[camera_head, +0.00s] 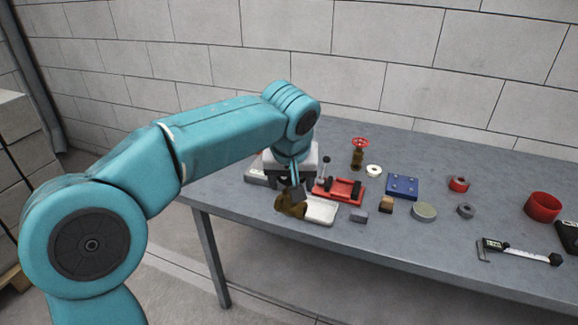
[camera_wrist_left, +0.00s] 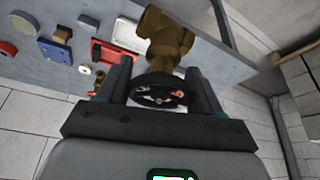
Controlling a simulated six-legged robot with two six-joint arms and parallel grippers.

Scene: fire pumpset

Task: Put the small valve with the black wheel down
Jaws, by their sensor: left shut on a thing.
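The small valve has a brass body (camera_head: 291,207) and a black wheel (camera_wrist_left: 158,92). My left gripper (camera_head: 297,186) is shut on the black wheel, and the valve hangs below it near the table's front edge. In the left wrist view the wheel sits between the two fingers of the gripper (camera_wrist_left: 160,75), with the brass body (camera_wrist_left: 167,38) beyond them. I cannot tell whether the valve touches the table (camera_head: 260,212). A white tray (camera_head: 322,211) is just right of the valve. My right gripper is not in view.
A red fixture (camera_head: 345,188), a red-wheeled valve (camera_head: 359,155), a blue block (camera_head: 402,186), a grey disc (camera_head: 424,211) and a red cup (camera_head: 542,206) stand to the right. A caliper (camera_head: 520,252) lies near the front edge. Clear tabletop lies left of the valve.

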